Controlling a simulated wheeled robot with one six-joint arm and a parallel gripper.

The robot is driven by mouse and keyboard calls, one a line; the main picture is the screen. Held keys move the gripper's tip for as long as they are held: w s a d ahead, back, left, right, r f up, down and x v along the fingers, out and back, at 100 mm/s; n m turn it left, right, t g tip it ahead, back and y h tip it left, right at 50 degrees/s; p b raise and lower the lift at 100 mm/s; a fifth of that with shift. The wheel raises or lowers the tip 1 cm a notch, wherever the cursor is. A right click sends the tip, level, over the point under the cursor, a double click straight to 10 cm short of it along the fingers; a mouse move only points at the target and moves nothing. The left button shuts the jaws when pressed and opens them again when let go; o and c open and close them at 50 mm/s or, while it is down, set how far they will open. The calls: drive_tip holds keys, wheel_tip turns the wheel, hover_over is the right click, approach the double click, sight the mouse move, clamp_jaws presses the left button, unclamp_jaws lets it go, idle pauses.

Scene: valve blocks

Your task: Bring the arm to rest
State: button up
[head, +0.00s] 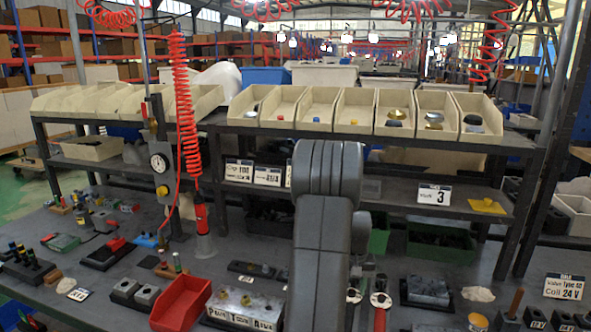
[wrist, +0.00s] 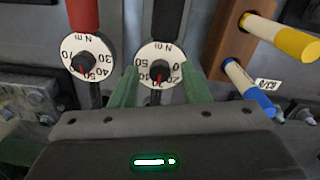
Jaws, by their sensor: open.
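My arm (head: 325,235) rises in the middle of the head view and bends down toward the bench; it hides part of the bench behind it. My gripper (wrist: 160,72) shows in the wrist view with its two green fingers apart. Between the fingers, in the picture, is the white round dial (wrist: 151,55) of a black-handled torque tool. I cannot tell whether the fingers touch it. A second dial (wrist: 78,65), on a red-handled tool (wrist: 83,15), lies to the left of the fingers. The gripper's fingers are not clearly visible in the head view.
A wooden block (wrist: 238,38) with yellow and blue handles stands right of the fingers. On the bench are a red bin (head: 182,303), a labelled valve block (head: 245,308) and a grey block (head: 428,290). Beige bins (head: 355,112) line the shelf behind; a red coiled hose (head: 185,110) hangs left.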

drive_tip(key=m, duration=0.3)
drive_tip(key=shift+p, duration=0.3)
wheel_tip(320, 180, up, 12)
drive_tip(key=shift+b, duration=0.35)
drive_tip(key=shift+a, duration=0.1)
